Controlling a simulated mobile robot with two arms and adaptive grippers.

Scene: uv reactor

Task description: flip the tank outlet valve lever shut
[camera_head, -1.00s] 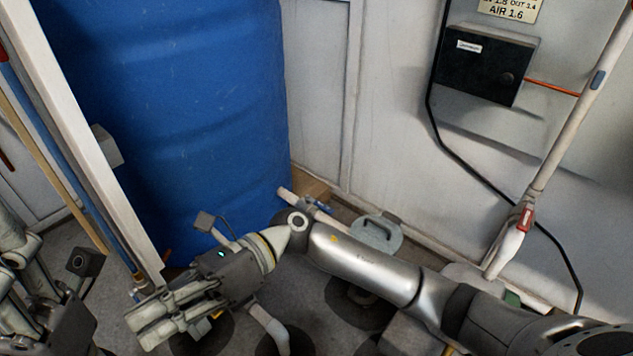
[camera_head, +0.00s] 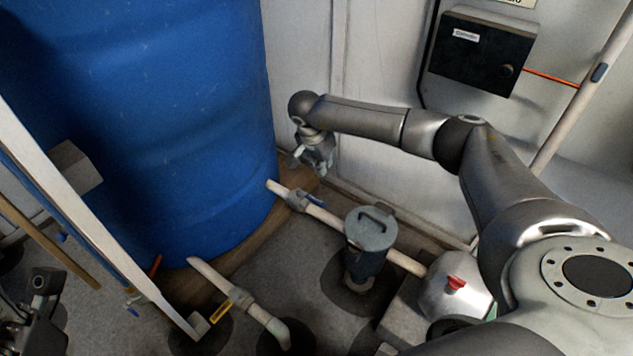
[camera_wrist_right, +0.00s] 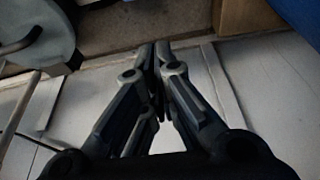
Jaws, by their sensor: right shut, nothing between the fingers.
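The blue tank (camera_head: 190,110) stands at the left, with a white outlet pipe (camera_head: 330,218) running from its lower right side. On that pipe, close to the tank, sits a grey valve (camera_head: 297,200) with a small blue lever (camera_head: 314,201). The lever lies roughly along the pipe. My right gripper (camera_head: 317,168) is above and behind this valve by the wall, apart from it. In the right wrist view its fingers (camera_wrist_right: 158,50) are together and empty; the lever does not show there. My left gripper shows only partly at the lower left; its fingers are unclear.
A grey lidded canister (camera_head: 370,240) stands on the pipe line right of the valve. A second pipe with a yellow-handled valve (camera_head: 238,298) is in front of the tank. A white post (camera_head: 95,220) crosses the left. A red knob (camera_head: 455,284) is at the right.

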